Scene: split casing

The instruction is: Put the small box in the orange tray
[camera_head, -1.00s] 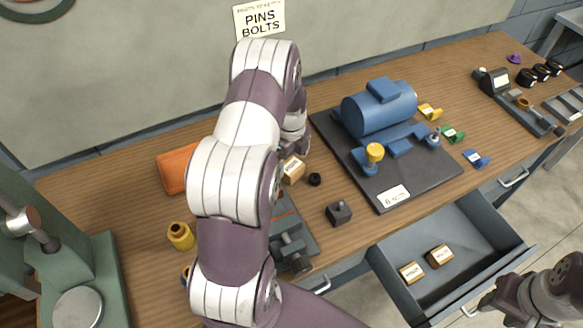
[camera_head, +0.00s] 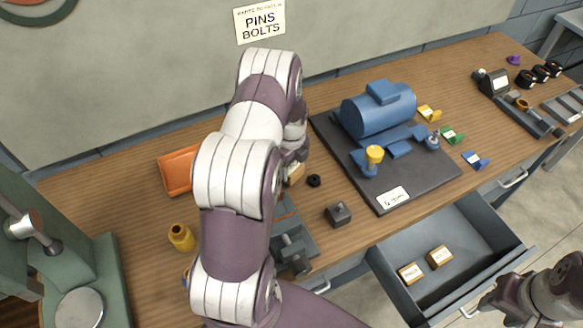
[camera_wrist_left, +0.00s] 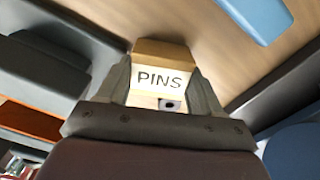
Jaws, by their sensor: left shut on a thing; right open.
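The small box (camera_head: 297,175) is tan with a white label; in the left wrist view the box (camera_wrist_left: 160,77) reads "PINS". My left gripper (camera_wrist_left: 163,92) is shut on it, a finger on each side. In the head view my left arm hides most of that gripper and part of the box. Whether the box touches the table cannot be told. The orange tray (camera_head: 177,170) lies on the table to the left of my left arm, its right side close to the arm. My right gripper (camera_head: 492,303) is open and empty at the lower right, partly cut off.
A blue motor-like machine (camera_head: 380,108) stands on a dark plate. A green press (camera_head: 80,285) is at left.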

